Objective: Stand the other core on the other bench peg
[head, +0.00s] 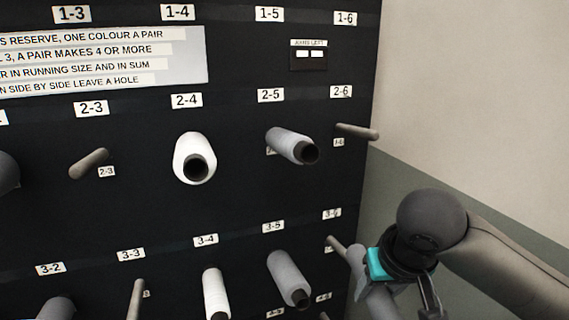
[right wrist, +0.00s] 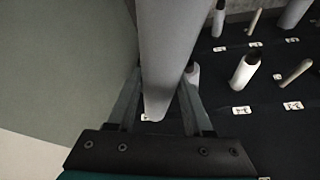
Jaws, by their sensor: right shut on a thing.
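My right gripper (head: 376,272) is at the lower right in the head view, by the right edge of the black rack near the 3-6 peg. In the right wrist view, my right gripper (right wrist: 160,100) is shut on a long pale grey core (right wrist: 168,45), with a finger on either side of it. The core's near end lies between the fingers and its other end runs out of the top of the picture. In the head view the held core is mostly hidden or hard to tell from the gripper. My left gripper is not in view. No bench or bench peg shows.
The rack (head: 235,110) carries a white core (head: 187,148) at 2-4, grey cores at 2-5 (head: 289,145) and 3-5 (head: 285,275), and another white core (head: 214,292) at 3-4. Pegs at 2-3 (head: 88,164) and 2-6 (head: 357,131) are bare. Plain wall (head: 470,90) stands right.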

